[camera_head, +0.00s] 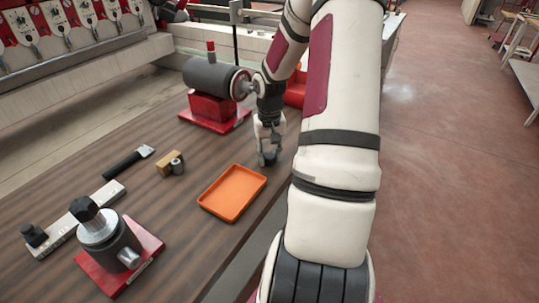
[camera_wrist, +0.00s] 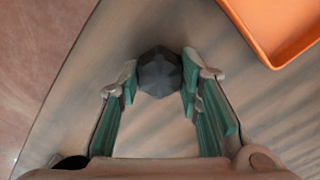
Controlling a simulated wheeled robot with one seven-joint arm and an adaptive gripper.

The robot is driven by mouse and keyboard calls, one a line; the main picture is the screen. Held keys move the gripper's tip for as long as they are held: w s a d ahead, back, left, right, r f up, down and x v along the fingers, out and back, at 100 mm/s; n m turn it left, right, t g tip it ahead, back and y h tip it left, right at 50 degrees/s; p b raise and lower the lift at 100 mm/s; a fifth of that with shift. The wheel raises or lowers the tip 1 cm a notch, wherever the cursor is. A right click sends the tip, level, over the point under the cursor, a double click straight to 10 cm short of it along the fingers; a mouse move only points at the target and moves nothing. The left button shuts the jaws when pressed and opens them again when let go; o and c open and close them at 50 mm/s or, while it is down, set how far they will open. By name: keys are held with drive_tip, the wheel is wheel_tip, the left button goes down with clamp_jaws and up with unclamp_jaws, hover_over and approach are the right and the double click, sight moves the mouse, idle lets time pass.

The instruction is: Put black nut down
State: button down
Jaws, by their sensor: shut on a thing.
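The black nut (camera_wrist: 160,72) is a dark, many-sided piece held between the green-padded fingertips of my gripper (camera_wrist: 159,80) in the wrist view. My gripper (camera_head: 267,158) points down over the brown wooden table (camera_head: 150,222), just past the upper right end of the orange tray (camera_head: 233,193). I cannot tell whether the nut touches the table.
The empty-looking orange tray shows at upper right in the wrist view (camera_wrist: 262,45). A grey motor on a red base (camera_head: 213,90) stands behind. A clamp on a red plate (camera_head: 112,245), a black-handled tool (camera_head: 128,162) and a wooden block (camera_head: 168,163) lie left. The table edge is close.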

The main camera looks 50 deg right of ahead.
sight(270, 155)
drive_tip(key=shift+f, duration=0.15)
drive_tip(key=c, duration=1.1)
unclamp_jaws()
wheel_tip(270, 155, up, 11)
drive_tip(key=w+a+r+n+h, duration=0.1)
drive_tip(key=w+a+r+n, duration=0.1)
drive_tip(key=a+r, duration=0.7)
drive_tip(key=s+a+r+n+t, duration=0.1)
drive_tip(key=s+a+r+n, duration=0.1)
drive_tip(key=a, duration=0.6)
drive_tip(key=s+a+r+n+t, duration=0.2)
drive_tip(key=s+a+r, duration=0.2)
drive_tip(key=s+a, duration=0.2)
drive_tip(key=s+a+r+n+t+y, duration=0.1)
drive_tip(key=s+a+r+n+t, duration=0.1)
drive_tip(key=a, duration=0.9)
drive_tip(key=shift+s+r+n+p, duration=0.15)
drive_tip(key=shift+s+r+p, duration=0.1)
drive_tip(key=shift+s, duration=0.4)
drive_tip(key=shift+s+r+n+p, duration=0.1)
drive_tip(key=shift+s+r+n, duration=0.1)
drive_tip(key=shift+s, duration=0.4)
